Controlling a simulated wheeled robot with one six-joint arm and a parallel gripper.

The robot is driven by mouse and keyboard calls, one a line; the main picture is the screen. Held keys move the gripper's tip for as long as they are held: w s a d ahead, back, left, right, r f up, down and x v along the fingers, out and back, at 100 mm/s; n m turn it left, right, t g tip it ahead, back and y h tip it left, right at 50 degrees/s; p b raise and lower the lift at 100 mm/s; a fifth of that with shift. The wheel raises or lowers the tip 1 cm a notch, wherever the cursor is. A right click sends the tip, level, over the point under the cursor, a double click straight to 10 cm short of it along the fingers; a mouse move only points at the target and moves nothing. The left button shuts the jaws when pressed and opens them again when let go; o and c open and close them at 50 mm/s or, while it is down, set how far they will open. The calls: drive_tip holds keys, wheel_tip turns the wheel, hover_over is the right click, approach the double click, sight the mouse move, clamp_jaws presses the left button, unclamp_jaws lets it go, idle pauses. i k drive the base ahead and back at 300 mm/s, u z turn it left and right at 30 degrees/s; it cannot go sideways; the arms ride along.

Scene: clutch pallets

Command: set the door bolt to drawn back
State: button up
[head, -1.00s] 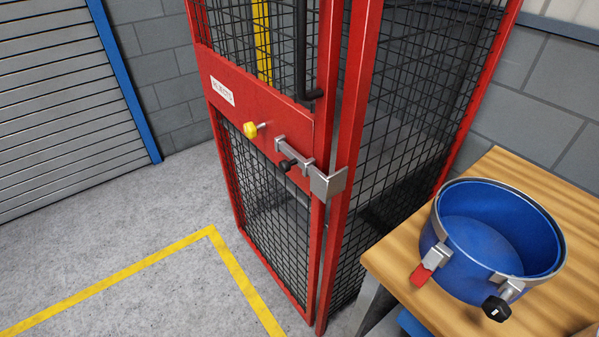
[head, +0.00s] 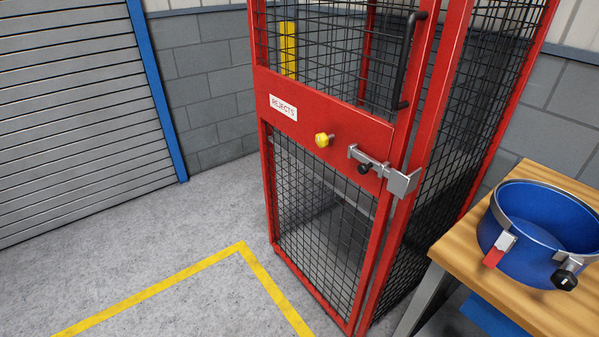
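The door bolt (head: 372,165) is a grey metal bar with a black knob (head: 365,169), mounted on the red crossband of the cage door (head: 330,120). Its right end reaches to a grey bracket (head: 402,181) at the cage's corner post, across the gap beside the door. Whether the bar's tip sits inside the bracket is too small to tell. The door looks closed against the frame. My gripper is not in view.
A yellow knob (head: 324,139) and a "REJECTS" label (head: 283,107) are on the crossband, left of the bolt. A black handle (head: 408,60) stands above. A wooden bench (head: 453,247) with a blue pot (head: 527,262) is at the right. Floor in front is clear.

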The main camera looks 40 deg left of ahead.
sight(368, 162)
drive_tip(key=u, duration=2.95)
drive_tip(key=k, duration=0.65)
drive_tip(key=z, duration=1.6)
drive_tip(key=i, duration=0.5)
drive_tip(key=u, duration=0.05)
